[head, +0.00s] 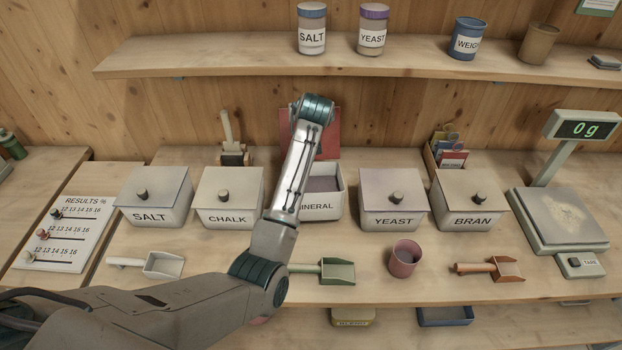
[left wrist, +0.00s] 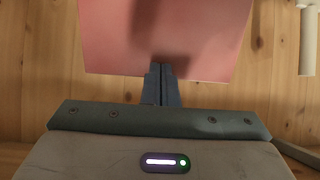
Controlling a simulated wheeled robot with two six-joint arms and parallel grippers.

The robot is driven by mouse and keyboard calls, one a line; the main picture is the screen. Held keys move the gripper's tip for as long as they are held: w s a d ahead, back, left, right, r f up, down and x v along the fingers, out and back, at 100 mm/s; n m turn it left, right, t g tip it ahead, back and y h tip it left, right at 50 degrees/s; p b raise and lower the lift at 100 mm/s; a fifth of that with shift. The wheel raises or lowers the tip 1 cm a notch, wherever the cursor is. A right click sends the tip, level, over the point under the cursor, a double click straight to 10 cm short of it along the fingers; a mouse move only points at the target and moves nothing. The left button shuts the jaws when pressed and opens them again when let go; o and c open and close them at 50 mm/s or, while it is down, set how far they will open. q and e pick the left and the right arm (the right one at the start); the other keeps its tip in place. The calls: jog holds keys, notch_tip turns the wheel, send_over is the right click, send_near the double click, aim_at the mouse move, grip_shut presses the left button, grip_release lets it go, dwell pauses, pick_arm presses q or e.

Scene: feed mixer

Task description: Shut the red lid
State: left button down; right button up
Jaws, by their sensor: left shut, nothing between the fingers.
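The red lid (head: 330,138) stands raised, nearly upright, at the back of the white box labelled mineral (head: 335,207). The box is open at the top and holds a greyish-purple content. My left arm crosses in front and hides part of the lid and box. My left gripper (left wrist: 159,72) is shut and empty in the left wrist view. Its fingertips overlap the lower edge of the red lid (left wrist: 215,40) in that picture; I cannot tell whether they touch it. In the head view the fingers are hidden behind my wrist. My right gripper is not in view.
The chalk box (head: 228,215) stands left of the mineral box and the yeast box (head: 393,215) right, both lidded. A green scoop (head: 337,270) and a reddish cup (head: 404,258) lie in front. A shelf (head: 220,55) with jars runs above.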

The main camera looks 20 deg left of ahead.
pick_arm(q)
jog(key=s+p, duration=0.1)
jog(key=s+d+p, duration=0.1)
jog(key=s, duration=0.1)
dwell(0.6)
jog(key=shift+p, duration=0.3)
jog(key=s+p, duration=0.1)
jog(key=s+d+p, duration=0.1)
jog(key=shift+s+r, duration=0.1)
jog(key=shift+s, duration=0.3)
